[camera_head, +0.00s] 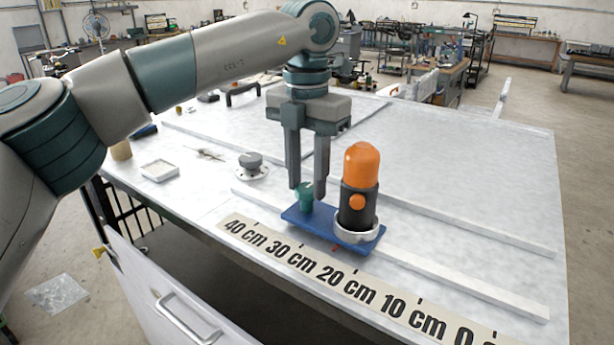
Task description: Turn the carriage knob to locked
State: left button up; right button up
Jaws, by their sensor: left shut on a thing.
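A blue carriage plate (325,232) sits on the white table, just behind the centimetre scale strip (340,280). The carriage knob (305,203), small and teal, stands on the plate's left end. My left gripper (308,192) points straight down over it, with its two fingers on either side of the knob's top, shut on it. An orange-capped black cylinder (361,188) with an orange button stands upright in a light ring at the plate's right end. A small red mark shows at the plate's front edge, near the scale. I cannot read the knob's lock position. My right gripper is not in view.
A grey dial on a round white base (251,164) and a shallow white tray (159,170) stand to the left. Low white rails (470,274) run along the table (450,165). The right rear surface is clear. The orange-capped cylinder stands close beside my gripper.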

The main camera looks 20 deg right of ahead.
pick_arm(q)
jog(key=o, duration=1)
jog(key=shift+o, duration=0.2)
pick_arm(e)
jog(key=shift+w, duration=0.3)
pick_arm(q)
jog(key=shift+r, duration=0.2)
